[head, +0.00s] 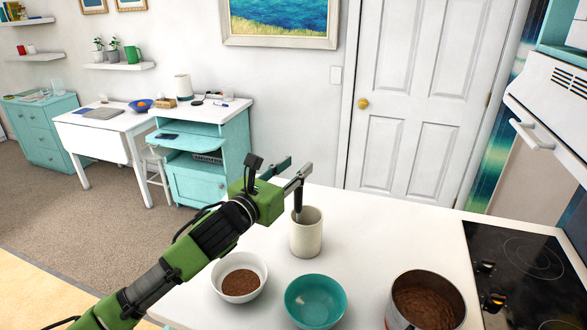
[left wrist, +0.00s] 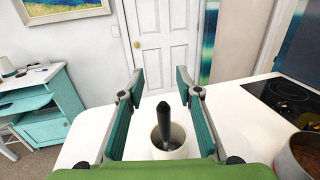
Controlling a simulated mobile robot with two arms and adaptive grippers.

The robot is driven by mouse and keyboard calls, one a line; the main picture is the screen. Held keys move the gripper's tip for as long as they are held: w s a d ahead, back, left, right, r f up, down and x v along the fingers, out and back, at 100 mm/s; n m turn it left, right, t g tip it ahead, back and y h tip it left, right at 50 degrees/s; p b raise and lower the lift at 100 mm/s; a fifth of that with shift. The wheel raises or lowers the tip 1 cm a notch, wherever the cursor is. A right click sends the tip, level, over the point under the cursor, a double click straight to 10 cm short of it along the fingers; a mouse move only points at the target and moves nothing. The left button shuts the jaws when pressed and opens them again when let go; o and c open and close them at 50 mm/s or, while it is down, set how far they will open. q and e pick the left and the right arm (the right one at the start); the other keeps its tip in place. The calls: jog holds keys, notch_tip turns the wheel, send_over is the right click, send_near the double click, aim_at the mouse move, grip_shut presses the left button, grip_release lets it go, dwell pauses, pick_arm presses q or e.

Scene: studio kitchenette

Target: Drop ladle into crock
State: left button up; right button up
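The cream crock (head: 306,238) stands upright on the white counter. The ladle's dark handle (head: 298,205) rises from its mouth, and its lower end is hidden inside. My left gripper (head: 291,169) is just above the crock in the head view. In the left wrist view my left gripper (left wrist: 159,84) has its two fingers wide apart. The ladle handle (left wrist: 171,112) shows between them, with a clear gap on each side. The crock (left wrist: 168,144) lies below the handle there. My right gripper is not in view.
On the counter (head: 365,235) stand a white bowl (head: 221,293) of brown contents, a teal bowl (head: 314,302) and a pot (head: 391,312) of brown food. A black cooktop (head: 520,262) is at right. The counter behind the crock is clear.

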pick_arm(q)
jog(key=r+b+v, duration=0.1)
jog(key=b+v, duration=0.1)
jog(key=v, duration=1)
jog(key=shift+b, duration=0.35)
